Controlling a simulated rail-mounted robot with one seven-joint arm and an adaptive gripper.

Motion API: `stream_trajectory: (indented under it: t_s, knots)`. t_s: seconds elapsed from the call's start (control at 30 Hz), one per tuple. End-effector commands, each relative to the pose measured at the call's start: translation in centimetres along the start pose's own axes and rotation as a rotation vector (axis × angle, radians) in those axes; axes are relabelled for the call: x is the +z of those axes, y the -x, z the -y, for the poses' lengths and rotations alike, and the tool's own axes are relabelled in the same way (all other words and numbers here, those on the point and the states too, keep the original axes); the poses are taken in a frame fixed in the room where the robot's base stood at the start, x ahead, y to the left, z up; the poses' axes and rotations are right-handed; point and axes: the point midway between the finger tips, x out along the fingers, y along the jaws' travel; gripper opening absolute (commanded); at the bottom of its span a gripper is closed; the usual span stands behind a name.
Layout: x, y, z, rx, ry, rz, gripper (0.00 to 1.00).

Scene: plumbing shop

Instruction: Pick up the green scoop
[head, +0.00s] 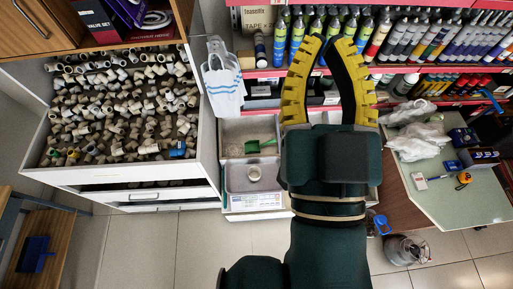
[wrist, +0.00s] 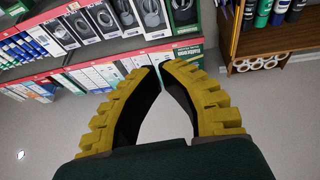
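The green scoop (head: 254,147) lies in a grey compartment of a drawer unit, just left of my gripper in the head view. Its handle points right, towards my arm. My gripper (head: 328,42) has yellow ribbed fingers with dark inner faces. It is raised over the scene, pointing at the bottle shelves, with a gap between its fingertips and nothing held. My wrist hides part of the drawer unit right of the scoop.
A bin of pipe fittings (head: 130,105) stands at left. Shelves of bottles (head: 410,35) line the back. A green-topped table (head: 455,195) with tools stands at right.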

Motion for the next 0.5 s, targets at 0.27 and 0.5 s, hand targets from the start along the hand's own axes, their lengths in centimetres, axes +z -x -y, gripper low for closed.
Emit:
stream_trajectory:
  t_s: [0.27, 0.5]
  knots:
    - [0.0, 0.0, 0.0, 0.0, 0.0, 0.0, 0.0]
    - [0.0, 0.0, 0.0, 0.0, 0.0, 0.0, 0.25]
